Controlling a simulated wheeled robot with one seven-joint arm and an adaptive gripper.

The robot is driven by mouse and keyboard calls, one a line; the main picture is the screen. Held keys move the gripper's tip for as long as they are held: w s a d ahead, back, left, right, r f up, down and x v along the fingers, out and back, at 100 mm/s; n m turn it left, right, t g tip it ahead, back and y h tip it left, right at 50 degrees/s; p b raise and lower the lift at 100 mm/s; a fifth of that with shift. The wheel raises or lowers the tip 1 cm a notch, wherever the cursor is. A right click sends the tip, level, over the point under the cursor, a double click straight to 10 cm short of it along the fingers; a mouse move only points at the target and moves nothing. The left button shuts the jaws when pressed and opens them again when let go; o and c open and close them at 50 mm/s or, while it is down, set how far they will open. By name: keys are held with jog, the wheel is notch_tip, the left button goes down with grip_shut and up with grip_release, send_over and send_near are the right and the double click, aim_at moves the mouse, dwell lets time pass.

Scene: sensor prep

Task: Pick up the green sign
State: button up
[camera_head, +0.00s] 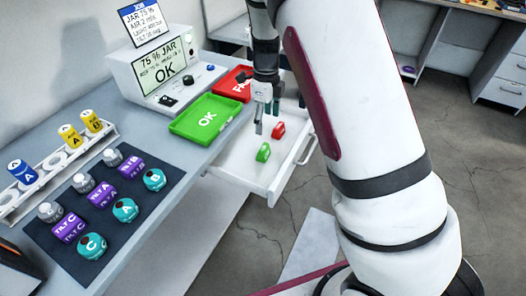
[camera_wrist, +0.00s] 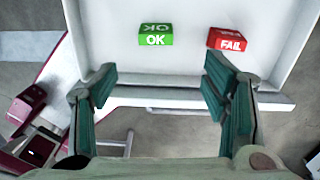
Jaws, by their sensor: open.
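The green sign (camera_head: 263,152) is a small block lying in the open white drawer. In the wrist view the green sign (camera_wrist: 156,35) shows "OK" and lies ahead of and between my fingers. My gripper (camera_head: 264,118) is open and empty above the drawer, with its fingers (camera_wrist: 158,95) spread wide over the drawer's front edge in the wrist view. It does not touch the sign. A red sign (camera_head: 278,130) lies close by in the same drawer, and in the wrist view it reads "FAIL" (camera_wrist: 227,39).
The open drawer (camera_head: 238,172) has a front wall and handle (camera_head: 308,150). Above it on the bench are a green OK tray (camera_head: 190,128) and a red tray (camera_head: 232,80). A dark mat (camera_head: 70,245) holds several jars and purple blocks. The rest of the drawer floor is bare.

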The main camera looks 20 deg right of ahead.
aim_at(263, 148)
notch_tip(263, 148, down, 8)
jog(key=shift+f, duration=0.1)
jog(key=shift+s+a+f, duration=0.1)
jog(key=shift+a+f, duration=0.1)
jog(key=shift+f, duration=1.1)
jog(key=shift+a+f, duration=0.15)
jog(key=shift+f, duration=1.15)
jog(key=c, duration=1.2)
